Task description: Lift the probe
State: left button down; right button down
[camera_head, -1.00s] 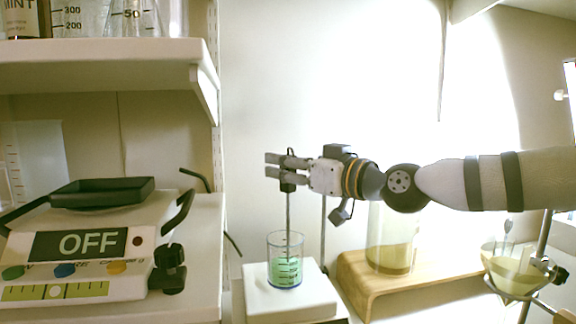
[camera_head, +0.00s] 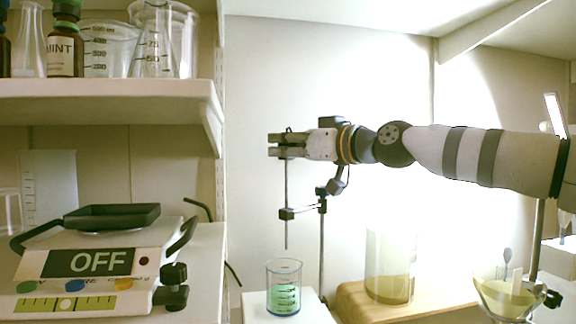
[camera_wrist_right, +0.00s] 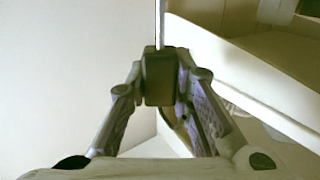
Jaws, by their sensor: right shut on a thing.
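The probe (camera_head: 286,185) is a thin grey rod with a dark head. It hangs upright from my right gripper (camera_head: 284,146), which is shut on its head. Its lower tip is clear of the glass beaker (camera_head: 284,290), a little above the rim. The beaker holds green liquid and stands on a white block. In the right wrist view the fingers of my right gripper (camera_wrist_right: 160,88) close on both sides of the dark probe head (camera_wrist_right: 159,76). My left gripper is not in view.
A stand with a clamp (camera_head: 322,208) rises just behind and right of the probe. A glass vessel (camera_head: 390,270) stands on a wooden riser at right, beside a funnel (camera_head: 505,298). At left are a shelf (camera_head: 110,100) with glassware and a scale (camera_head: 95,265) reading OFF.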

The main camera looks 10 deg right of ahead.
jog(key=shift+r, duration=0.45)
jog(key=c, duration=1.6)
grip_release()
jog(key=shift+o, duration=1)
jog(key=shift+f, duration=0.15)
jog(key=v, duration=1.2)
